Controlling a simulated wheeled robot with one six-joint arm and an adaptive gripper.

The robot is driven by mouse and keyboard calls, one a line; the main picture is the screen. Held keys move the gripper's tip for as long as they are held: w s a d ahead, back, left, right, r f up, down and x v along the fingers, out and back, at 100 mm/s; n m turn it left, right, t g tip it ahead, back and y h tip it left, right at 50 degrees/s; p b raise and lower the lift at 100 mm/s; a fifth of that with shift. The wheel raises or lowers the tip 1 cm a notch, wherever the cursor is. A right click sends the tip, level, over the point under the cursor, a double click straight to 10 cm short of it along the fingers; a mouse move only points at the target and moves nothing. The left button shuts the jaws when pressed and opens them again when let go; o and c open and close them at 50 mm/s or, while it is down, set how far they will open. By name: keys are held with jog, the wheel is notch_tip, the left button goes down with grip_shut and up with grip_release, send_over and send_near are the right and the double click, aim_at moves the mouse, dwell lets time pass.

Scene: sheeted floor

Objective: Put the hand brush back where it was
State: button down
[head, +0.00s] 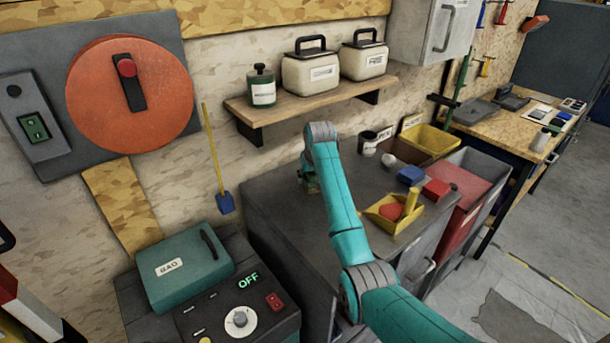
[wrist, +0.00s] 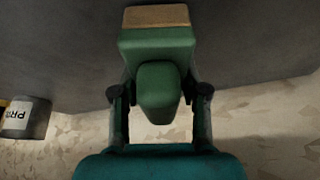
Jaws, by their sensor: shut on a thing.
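The hand brush (wrist: 158,42) has a green body and handle, with a tan bristle end at the top of the wrist view. My gripper (wrist: 160,92) is shut on its green handle, one finger on each side. In the head view my gripper (head: 309,184) is over the left back part of the dark grey cabinet top (head: 275,205), close to the wall. There my arm hides most of the gripper and brush. I cannot tell whether the brush touches the cabinet top.
A yellow dustpan-like tray (head: 388,222) with a red item, a blue block (head: 411,174) and a red block (head: 436,189) occupy the cabinet's right side. A shelf (head: 290,109) with canisters hangs above. A teal box (head: 183,267) stands left. The cabinet's left front is clear.

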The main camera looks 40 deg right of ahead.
jog(key=shift+w+f, duration=0.1)
jog(key=shift+w, duration=0.1)
jog(key=shift+s, duration=0.1)
jog(key=c, duration=0.6)
grip_release()
jog(key=shift+f, duration=0.1)
jog(key=v, duration=1.1)
jog(key=shift+s+a+r, duration=0.1)
jog(key=shift+s+r, duration=0.05)
jog(key=shift+r, duration=0.55)
